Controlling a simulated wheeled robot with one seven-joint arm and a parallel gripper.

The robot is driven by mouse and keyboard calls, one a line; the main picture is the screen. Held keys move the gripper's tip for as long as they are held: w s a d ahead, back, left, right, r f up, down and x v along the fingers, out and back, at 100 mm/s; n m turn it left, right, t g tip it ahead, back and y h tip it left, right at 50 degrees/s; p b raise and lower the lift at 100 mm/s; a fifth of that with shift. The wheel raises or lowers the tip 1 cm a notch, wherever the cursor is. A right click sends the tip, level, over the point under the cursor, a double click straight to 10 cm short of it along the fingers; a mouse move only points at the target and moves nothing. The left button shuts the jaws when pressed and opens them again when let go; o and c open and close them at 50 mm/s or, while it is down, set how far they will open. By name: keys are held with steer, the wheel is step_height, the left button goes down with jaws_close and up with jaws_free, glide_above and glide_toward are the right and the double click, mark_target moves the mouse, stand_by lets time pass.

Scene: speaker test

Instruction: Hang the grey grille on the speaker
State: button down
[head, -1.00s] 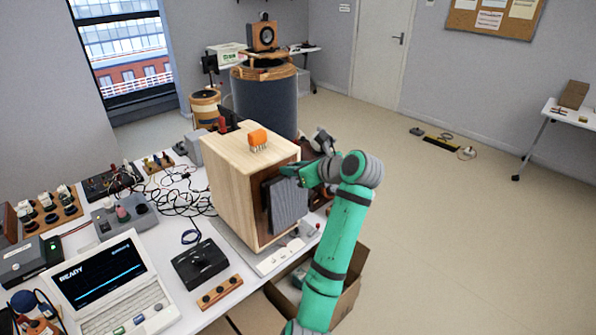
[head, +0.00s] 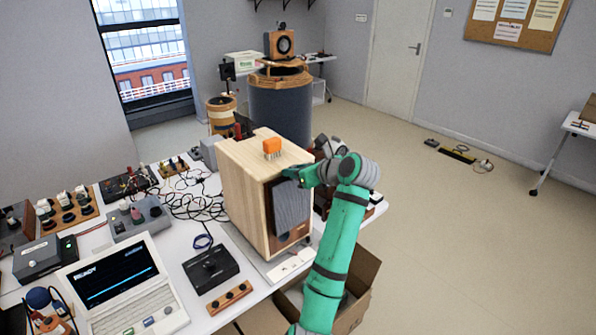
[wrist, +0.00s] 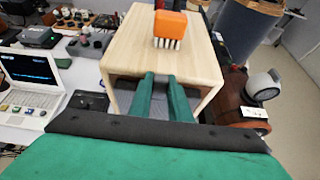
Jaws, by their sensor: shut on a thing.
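The speaker (head: 245,190) is a pale wooden box standing on the table, with its dark front turned to the right. My gripper (head: 287,175) is shut on the upper edge of the grey grille (head: 291,208), which hangs upright at the speaker's front. The grille covers part of the front; wood and a dark area show below and beside it. I cannot tell whether it touches the front. In the wrist view, my two green fingers (wrist: 160,80) point at the speaker's upper front edge, and the grille (wrist: 126,101) shows partly behind them. Its fixing points are hidden.
An orange brush (head: 271,147) stands on the speaker top. A laptop (head: 118,285), a black device (head: 210,266) and cables crowd the table to the left. An open cardboard box (head: 362,290) is below the table edge, near my arm. The floor at right is mostly free.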

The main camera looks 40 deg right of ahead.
steer(key=shift+s+d, duration=0.15)
steer(key=shift+d, duration=0.1)
steer(key=shift+s, duration=0.15)
stand_by(0.5)
steer(key=shift+s+d, duration=0.1)
steer(key=shift+s, duration=0.15)
stand_by(0.5)
